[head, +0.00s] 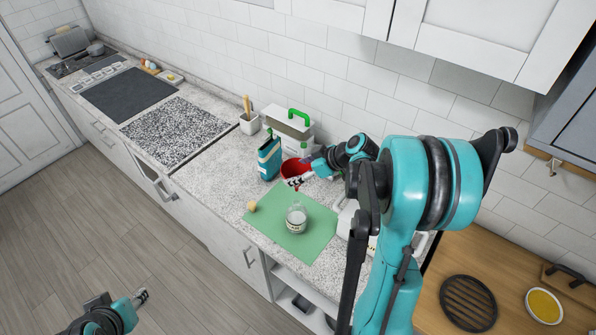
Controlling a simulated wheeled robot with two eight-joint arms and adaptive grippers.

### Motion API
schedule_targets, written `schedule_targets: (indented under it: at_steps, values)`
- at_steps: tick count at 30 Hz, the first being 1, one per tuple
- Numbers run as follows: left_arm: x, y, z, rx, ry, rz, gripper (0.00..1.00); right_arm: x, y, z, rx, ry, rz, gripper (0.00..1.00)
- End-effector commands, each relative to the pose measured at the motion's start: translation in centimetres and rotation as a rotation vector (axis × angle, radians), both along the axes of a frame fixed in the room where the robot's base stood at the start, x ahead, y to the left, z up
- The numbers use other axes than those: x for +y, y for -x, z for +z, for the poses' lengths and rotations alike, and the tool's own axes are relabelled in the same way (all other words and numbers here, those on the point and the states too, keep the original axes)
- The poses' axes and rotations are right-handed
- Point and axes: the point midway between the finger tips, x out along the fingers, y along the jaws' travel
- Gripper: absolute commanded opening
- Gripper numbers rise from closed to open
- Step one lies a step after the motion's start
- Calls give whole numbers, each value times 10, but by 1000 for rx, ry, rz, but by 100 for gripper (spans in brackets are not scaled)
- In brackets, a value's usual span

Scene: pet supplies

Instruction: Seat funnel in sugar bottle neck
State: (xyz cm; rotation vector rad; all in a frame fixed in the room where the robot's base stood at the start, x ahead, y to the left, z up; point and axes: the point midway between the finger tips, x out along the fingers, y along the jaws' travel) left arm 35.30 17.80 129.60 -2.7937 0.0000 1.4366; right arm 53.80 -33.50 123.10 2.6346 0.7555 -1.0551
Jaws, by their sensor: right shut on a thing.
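A clear glass bottle (296,219) with pale contents stands upright on the green mat (270,230), its top facing me. A red round funnel (291,171) is above or behind the mat's far edge. My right gripper (298,182) is shut on the funnel, at its right side, beyond the bottle and apart from it. My arm and fingers hide part of the funnel, so I cannot see its spout. My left gripper (142,295) hangs over the floor at the lower left, away from the counter; its fingers are too small to read.
A small tan stopper-like piece (251,206) lies at the mat's left edge. A teal container (269,158), a green-handled white box (289,125) and a utensil cup (249,122) stand behind. My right arm hides counter on the right. The mat's front is clear.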

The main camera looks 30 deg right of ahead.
Motion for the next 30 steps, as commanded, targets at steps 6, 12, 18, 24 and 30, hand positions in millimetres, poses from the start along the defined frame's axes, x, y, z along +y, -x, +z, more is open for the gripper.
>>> schedule_targets:
  at_steps: [6,12,18,24,30]
  values:
    - [0,0,-18,0,0,0,40,0,0,-20,0,0,0,51]
    - [0,0,-38,0,0,0,40,0,0,-41,0,0,0,51]
    - [0,0,-51,0,0,0,40,0,0,-56,0,0,0,51]
    - [0,0,-53,0,0,0,40,0,0,-58,0,0,0,51]
    - [0,0,-52,0,0,0,40,0,0,-57,0,0,0,51]
